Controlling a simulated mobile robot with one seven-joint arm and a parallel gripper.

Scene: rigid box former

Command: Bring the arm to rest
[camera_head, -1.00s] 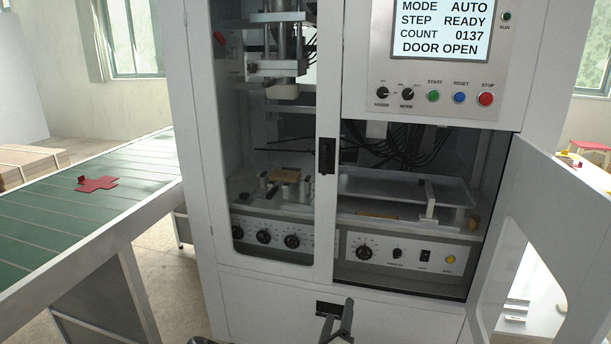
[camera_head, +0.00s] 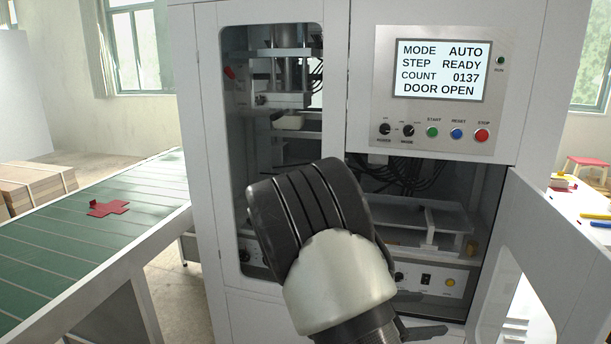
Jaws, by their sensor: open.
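My arm rises in the lower middle of the head view, with a dark ribbed link and a pale joint in front of the box former (camera_head: 270,303). My gripper (camera_head: 432,312) shows only in part behind the arm at the lower right, in front of the machine's lower panel. Its dark fingers are apart, and I see nothing between them. The rest of the gripper is hidden by my arm.
The machine's right door (camera_head: 545,240) stands open. The display (camera_head: 443,70) reads DOOR OPEN and STEP READY. A red cross-shaped blank (camera_head: 108,208) lies on the green conveyor (camera_head: 50,243) at left. A side table (camera_head: 582,205) stands at right.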

